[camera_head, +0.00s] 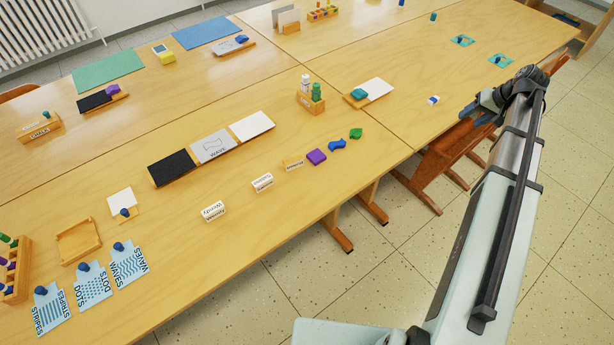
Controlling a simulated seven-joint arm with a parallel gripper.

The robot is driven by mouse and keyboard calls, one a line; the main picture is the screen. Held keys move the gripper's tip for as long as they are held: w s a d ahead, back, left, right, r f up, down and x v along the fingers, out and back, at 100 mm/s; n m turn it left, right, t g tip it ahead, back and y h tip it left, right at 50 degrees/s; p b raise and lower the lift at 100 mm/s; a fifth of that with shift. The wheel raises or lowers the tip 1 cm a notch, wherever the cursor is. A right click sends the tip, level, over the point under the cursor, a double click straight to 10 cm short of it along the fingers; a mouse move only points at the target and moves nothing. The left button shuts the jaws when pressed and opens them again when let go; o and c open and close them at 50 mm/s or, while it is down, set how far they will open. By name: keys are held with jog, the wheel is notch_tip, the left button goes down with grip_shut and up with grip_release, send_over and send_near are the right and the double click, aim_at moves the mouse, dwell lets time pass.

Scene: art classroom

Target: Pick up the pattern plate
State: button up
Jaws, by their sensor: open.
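Three light-blue pattern plates with blue knobs lie at the table's lower left: STRIPES (50,312), DOTS (93,288) and WAVES (129,263). I cannot tell which one the task means. A long board in the middle holds a black panel (173,168), a grey panel marked WAVE (211,146) and a white panel (251,126). My gripper (474,113) is at the upper right, by the table's right edge, far from the three plates. It is open, and nothing shows in it.
A wooden tray (78,241) and a rack of coloured pegs (14,268) stand near the plates. Name blocks (213,211) and coloured shapes (317,157) line the front edge. A chair (445,155) stands below my gripper. The table between is partly clear.

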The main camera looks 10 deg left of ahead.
jog(key=w+a+r+n+g+y, duration=0.1)
jog(key=w+a+n, duration=0.15)
jog(key=a, duration=1.25)
jog(key=w+a+r+n, duration=0.15)
jog(key=a+n, duration=0.25)
jog(key=a, duration=1.1)
jog(key=s+a+n+g, duration=0.1)
jog(key=s+a+n, duration=0.3)
jog(key=a, duration=1)
jog(key=s+a+n+g, duration=0.1)
jog(key=s+a+n, duration=0.25)
jog(key=a, duration=1.15)
jog(key=s+a+n+g, duration=0.1)
jog(key=s+a+n, duration=0.2)
jog(key=s+a, duration=0.8)
jog(key=n+g+h, duration=0.1)
jog(key=n+g, duration=0.2)
jog(key=n, duration=0.8)
send_over(82, 266)
jog(key=w+d, duration=0.1)
jog(key=w, duration=0.1)
notch_tip(82, 266, down, 7)
jog(key=shift+r, duration=0.1)
jog(key=shift+d+x, duration=0.15)
jog(key=shift+x, duration=0.75)
jog(key=shift+d+x, duration=0.15)
jog(key=shift+x, duration=0.75)
jog(key=shift+d+x, duration=0.2)
jog(key=shift+x, duration=0.7)
jog(key=shift+c, duration=0.3)
